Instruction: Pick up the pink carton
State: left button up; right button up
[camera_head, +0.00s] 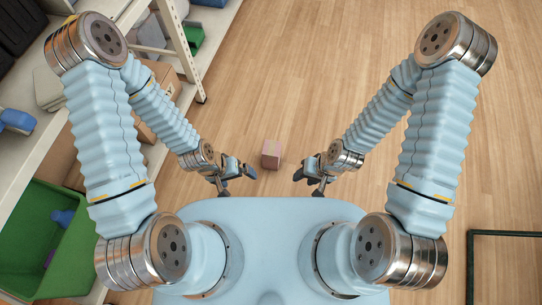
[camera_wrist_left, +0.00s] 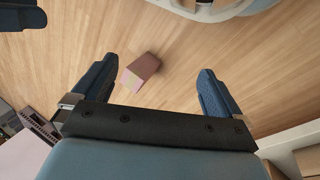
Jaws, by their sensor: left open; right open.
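The pink carton (camera_head: 271,154) is a small box on the wooden floor, in the middle of the head view just ahead of my body. It also shows in the left wrist view (camera_wrist_left: 141,70), on the floor beyond the gap between my left fingers. My left gripper (camera_head: 238,176) is open and empty, to the left of the carton and apart from it. In the left wrist view its two blue fingers (camera_wrist_left: 158,90) are spread wide. My right gripper (camera_head: 307,178) is open and empty, to the right of the carton and apart from it.
White shelving (camera_head: 180,45) and cardboard boxes (camera_head: 160,80) stand at the left. A green crate (camera_head: 75,265) with blue and purple things inside is at the lower left. A dark green frame (camera_head: 510,233) lies at the lower right. The floor (camera_head: 290,70) ahead is clear.

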aim_at(271, 154)
jog(key=k, duration=1.65)
